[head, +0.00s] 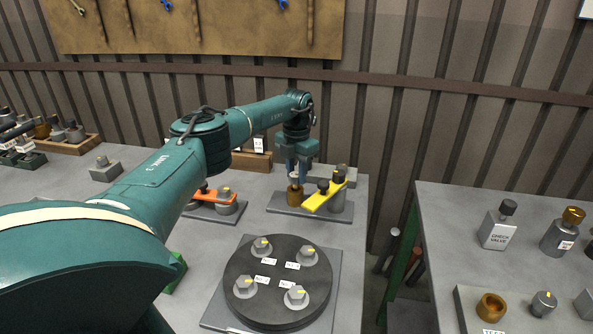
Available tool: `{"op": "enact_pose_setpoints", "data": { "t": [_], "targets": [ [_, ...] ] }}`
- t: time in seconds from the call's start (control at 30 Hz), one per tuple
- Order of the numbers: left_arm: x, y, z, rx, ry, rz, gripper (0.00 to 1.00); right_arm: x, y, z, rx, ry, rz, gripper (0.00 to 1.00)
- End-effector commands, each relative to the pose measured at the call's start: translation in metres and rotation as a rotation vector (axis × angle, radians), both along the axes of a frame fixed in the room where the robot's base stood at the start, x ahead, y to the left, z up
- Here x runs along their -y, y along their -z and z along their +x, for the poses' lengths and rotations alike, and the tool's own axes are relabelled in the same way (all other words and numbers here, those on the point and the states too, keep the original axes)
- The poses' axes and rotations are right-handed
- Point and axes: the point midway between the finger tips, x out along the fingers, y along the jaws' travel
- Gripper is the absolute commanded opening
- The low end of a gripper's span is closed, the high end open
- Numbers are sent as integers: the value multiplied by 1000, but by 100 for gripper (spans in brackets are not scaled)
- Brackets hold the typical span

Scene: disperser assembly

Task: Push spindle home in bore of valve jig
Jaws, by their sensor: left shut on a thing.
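The valve jig is a grey base plate (278,203) near the far right corner of the left bench. It carries a brown bore piece (295,198), a yellow lever (324,197) and grey posts. My left gripper (296,171) points down over the brown piece and is shut on a slim silver spindle (294,179). The spindle is upright, with its lower end at the mouth of the brown piece. How deep it sits inside cannot be told. My right gripper is out of view.
A black round plate (277,278) with several hex fittings lies nearer on the bench. A fixture with an orange lever (203,195) is left of the jig. Across a gap, a right-hand table (447,220) holds bottles and a parts tray (467,306).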

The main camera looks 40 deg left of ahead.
Motion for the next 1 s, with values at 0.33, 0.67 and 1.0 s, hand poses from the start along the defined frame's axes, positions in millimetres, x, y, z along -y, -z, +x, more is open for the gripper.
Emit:
{"op": "enact_pose_setpoints", "data": {
  "t": [0.33, 0.67, 1.0],
  "targets": [
    [0, 9, 0, 1, 0, 0, 0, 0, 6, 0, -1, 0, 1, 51],
    [0, 17, 0, 1, 0, 0, 0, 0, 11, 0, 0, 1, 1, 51],
    [0, 18, 0, 1, 0, 0, 51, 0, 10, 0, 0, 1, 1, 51]
  ]
}}
